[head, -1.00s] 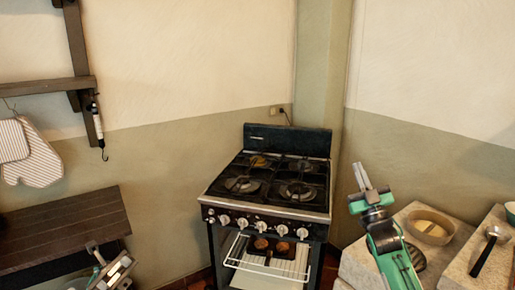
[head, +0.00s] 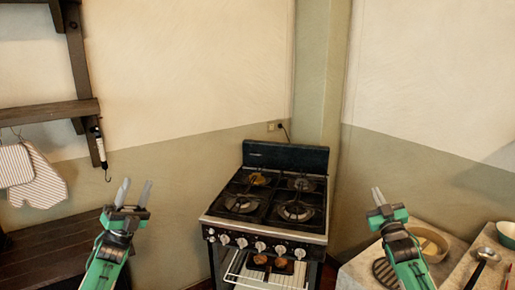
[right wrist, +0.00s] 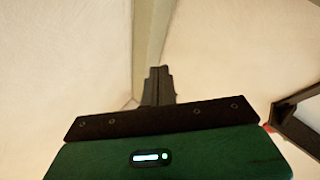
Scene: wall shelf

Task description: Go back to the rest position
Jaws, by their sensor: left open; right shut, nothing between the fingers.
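My left gripper (head: 134,194) is raised at the lower left in the head view. Its two fingers point up and stand apart, with nothing between them. My right gripper (head: 378,196) is raised at the lower right, in front of the stone counter. Its fingers are together and hold nothing. In the right wrist view the closed fingers (right wrist: 158,86) show dark against the pale walls. Both grippers are clear of the stove.
A black stove (head: 268,205) stands in the corner with its oven open and a rack (head: 270,274) pulled out. A wall shelf (head: 45,111) with striped mitts (head: 38,180) hangs at left above a dark wooden bench (head: 50,255). The counter at right holds a bowl (head: 428,245) and a ladle (head: 484,256).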

